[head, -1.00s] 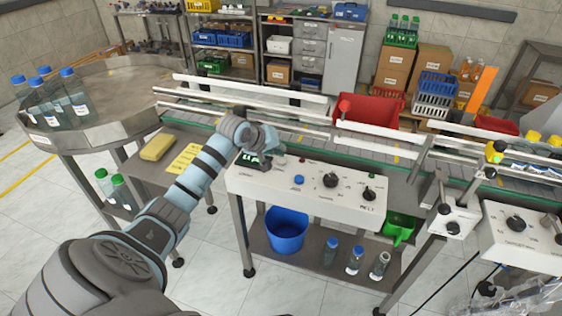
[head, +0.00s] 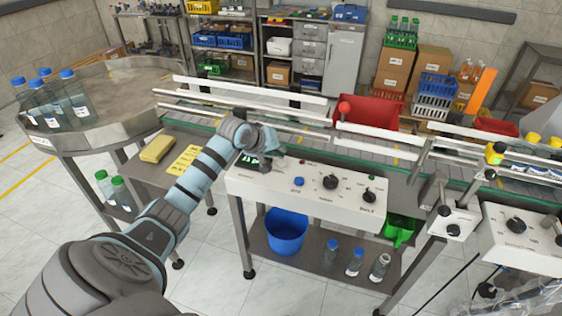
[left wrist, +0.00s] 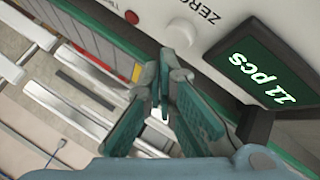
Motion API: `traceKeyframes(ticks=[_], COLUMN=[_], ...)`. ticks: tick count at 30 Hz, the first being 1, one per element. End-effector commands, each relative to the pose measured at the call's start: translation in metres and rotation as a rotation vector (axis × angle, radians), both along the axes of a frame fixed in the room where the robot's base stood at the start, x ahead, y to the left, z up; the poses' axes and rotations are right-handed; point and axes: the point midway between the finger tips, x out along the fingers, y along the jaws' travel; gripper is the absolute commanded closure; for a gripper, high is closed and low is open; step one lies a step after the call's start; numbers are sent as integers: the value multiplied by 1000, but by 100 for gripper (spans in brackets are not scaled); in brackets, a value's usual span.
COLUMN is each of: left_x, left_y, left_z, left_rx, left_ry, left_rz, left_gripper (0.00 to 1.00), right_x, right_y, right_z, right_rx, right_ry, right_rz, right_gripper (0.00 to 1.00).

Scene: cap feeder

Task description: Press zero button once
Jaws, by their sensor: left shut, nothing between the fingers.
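The white control panel (head: 250,186) stands in front of the conveyor. In the left wrist view, the pale round zero button (left wrist: 181,34) sits beside the printed word ZERO. The green display (left wrist: 268,76) reads 11 pcs; it also shows partly in the head view (head: 247,160). My left gripper (left wrist: 168,62) is shut and empty, with its teal fingers pointing at the zero button. The fingertips are very close to the button; I cannot tell whether they touch it. In the head view my left gripper (head: 279,161) hides the zero button. My right gripper is not in view.
The panel also holds a red light (left wrist: 131,17), a blue button (head: 299,181) and black knobs (head: 330,181). The conveyor (head: 300,146) runs behind it. A blue bucket (head: 286,232) and several bottles stand on the shelf below. A yellow sponge (head: 157,148) lies at the left.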

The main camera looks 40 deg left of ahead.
Motion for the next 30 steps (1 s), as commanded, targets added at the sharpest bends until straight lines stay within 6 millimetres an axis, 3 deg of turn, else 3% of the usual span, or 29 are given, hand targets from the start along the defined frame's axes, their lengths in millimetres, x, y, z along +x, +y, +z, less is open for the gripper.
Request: traceKeyframes(ticks=[30], left_x=[1], left_y=[0], left_z=[-11], left_rx=[0], left_ry=[0], left_rz=[0], left_gripper=[100], right_x=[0], right_y=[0], right_z=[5], right_rx=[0], right_ry=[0], right_rz=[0], right_gripper=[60])
